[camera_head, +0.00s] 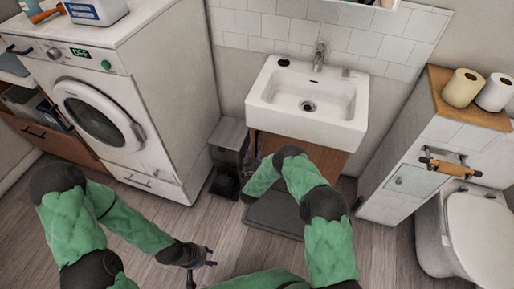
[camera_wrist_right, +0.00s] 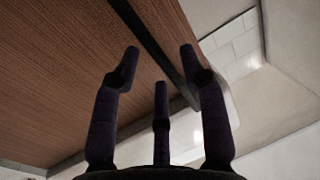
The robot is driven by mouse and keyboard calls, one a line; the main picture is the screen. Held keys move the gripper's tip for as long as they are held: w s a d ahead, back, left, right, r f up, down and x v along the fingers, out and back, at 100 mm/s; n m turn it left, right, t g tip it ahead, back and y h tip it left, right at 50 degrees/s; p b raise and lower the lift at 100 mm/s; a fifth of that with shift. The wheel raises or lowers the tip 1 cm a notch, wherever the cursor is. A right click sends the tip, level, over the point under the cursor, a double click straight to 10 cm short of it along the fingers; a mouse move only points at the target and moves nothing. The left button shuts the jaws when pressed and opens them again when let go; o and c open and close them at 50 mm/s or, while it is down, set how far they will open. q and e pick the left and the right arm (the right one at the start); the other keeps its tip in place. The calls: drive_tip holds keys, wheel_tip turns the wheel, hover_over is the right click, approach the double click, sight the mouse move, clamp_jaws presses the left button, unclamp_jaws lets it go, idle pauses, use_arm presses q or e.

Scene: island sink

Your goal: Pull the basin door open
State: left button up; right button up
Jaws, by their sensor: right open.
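The basin door is the brown wooden front (camera_head: 325,158) under the white sink; my right arm covers much of it in the head view. In the right wrist view its wood-grain panel (camera_wrist_right: 55,75) fills the left and top, bordered by a dark strip (camera_wrist_right: 152,45). My right gripper (camera_wrist_right: 160,62) is open and empty, its fingers spread before the panel and strip; contact cannot be told. In the head view this gripper is mostly hidden by the forearm near the cabinet's left side. My left gripper (camera_head: 204,275) is open and empty above the floor, away from the door.
A grey pedal bin (camera_head: 229,135) stands left of the basin, close to my right arm. A dark grey mat or scale (camera_head: 275,213) lies on the floor below. A washing machine (camera_head: 105,115) is at left, a white cabinet (camera_head: 402,180) and toilet (camera_head: 475,235) at right.

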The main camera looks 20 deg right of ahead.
drive_tip(key=shift+b+x, duration=0.3)
drive_tip(key=shift+x, duration=0.95)
clamp_jaws()
drive_tip(key=shift+s, duration=0.1)
